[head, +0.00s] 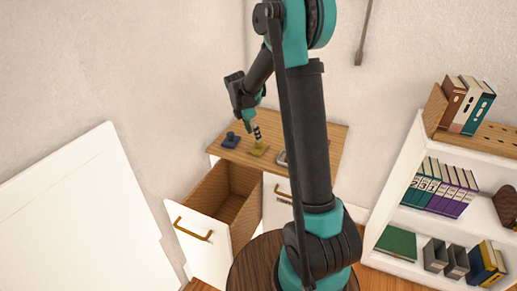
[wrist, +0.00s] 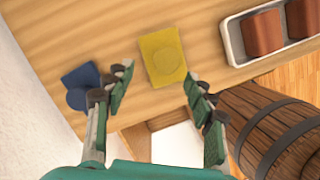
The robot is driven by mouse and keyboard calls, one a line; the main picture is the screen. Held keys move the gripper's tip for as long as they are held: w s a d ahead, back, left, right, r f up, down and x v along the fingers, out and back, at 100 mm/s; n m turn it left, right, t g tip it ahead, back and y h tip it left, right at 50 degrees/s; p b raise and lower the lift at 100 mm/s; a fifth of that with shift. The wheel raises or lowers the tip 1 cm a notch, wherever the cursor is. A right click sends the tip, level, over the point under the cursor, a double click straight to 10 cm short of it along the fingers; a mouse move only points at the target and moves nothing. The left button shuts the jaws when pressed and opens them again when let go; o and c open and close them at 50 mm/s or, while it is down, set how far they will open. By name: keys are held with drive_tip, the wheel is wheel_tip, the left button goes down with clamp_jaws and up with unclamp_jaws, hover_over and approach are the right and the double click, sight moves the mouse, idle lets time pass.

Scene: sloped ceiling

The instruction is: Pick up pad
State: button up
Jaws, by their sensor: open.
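A flat yellow pad (wrist: 150,68) with a faint round shape on it lies on the wooden cabinet top (wrist: 110,25). In the head view the yellow pad (head: 259,149) is just below my gripper (head: 257,133). In the wrist view my gripper (wrist: 158,80) is open and empty, its fingertips apart near the pad's near edge, one to each side. A small dark blue object (wrist: 78,84) with a rounded part lies left of the pad, beside the left finger; it also shows in the head view (head: 231,140).
A white tray (wrist: 233,42) with reddish-brown blocks stands right of the pad. A drawer (head: 198,238) is pulled open below. A wooden barrel (wrist: 262,125) stands near the cabinet. A white shelf (head: 398,159) with books is at the right. A wall is close behind.

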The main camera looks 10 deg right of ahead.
sight(259, 145)
drive_tip(key=shift+d+x, duration=0.25)
drive_tip(key=shift+x, duration=1.15)
drive_tip(key=shift+d+x, duration=0.2)
drive_tip(key=shift+x, duration=1.25)
drive_tip(key=shift+s+r, duration=0.1)
drive_tip(key=shift+s, duration=0.1)
drive_tip(key=shift+c, duration=0.4)
clamp_jaws()
